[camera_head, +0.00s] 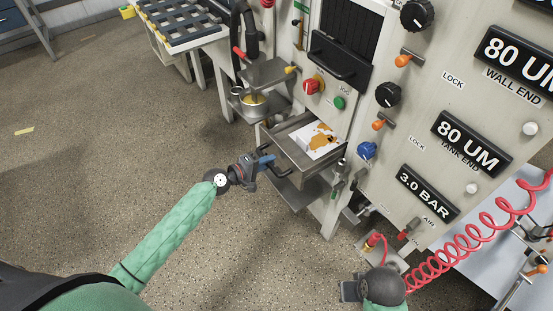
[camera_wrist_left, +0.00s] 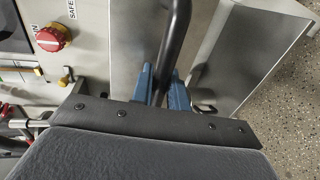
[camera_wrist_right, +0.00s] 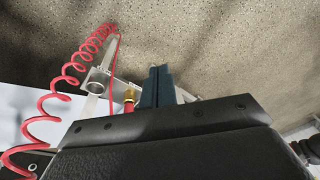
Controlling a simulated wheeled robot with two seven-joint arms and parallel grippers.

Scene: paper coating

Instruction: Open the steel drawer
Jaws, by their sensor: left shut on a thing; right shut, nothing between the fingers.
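The steel drawer (camera_head: 285,150) is pulled part way out of the machine front. Inside it lies a white block or stack with orange-brown stains (camera_head: 318,140). My left gripper (camera_head: 266,162) is at the drawer's front. In the left wrist view its blue fingers (camera_wrist_left: 166,88) are shut around the dark bar handle (camera_wrist_left: 176,45), with the drawer's steel front (camera_wrist_left: 215,55) beside it. My right gripper (camera_wrist_right: 158,85) is shut and empty, low in front of the machine near the coiled red hose. In the head view its fingertips are hard to make out.
A red knob (camera_head: 313,86) and green button (camera_head: 339,102) sit above the drawer. A shelf with a metal pot (camera_head: 253,103) stands left of it. The coiled red hose (camera_head: 465,240) hangs at the right.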

